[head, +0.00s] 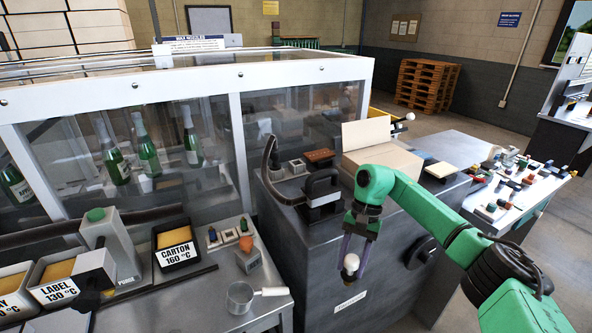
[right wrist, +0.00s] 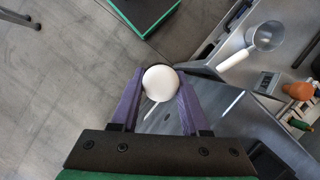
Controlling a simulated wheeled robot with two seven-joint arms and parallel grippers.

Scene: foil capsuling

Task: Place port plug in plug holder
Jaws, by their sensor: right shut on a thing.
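My right gripper (head: 350,266) has purple fingers pointing down in front of the dark grey cabinet. It is shut on a white round-headed thing (head: 351,263), which may be the port plug. In the right wrist view this white ball (right wrist: 160,83) sits between the fingertips of the gripper (right wrist: 159,88), and whatever is below it is hidden. My left gripper is not in view.
A metal pan (head: 241,297) with a white handle lies on the bench near the block. The cabinet (head: 390,215) carries an open carton (head: 383,158) and a black-handled device (head: 322,190). A clear-walled machine with green bottles (head: 147,146) stands behind the bench.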

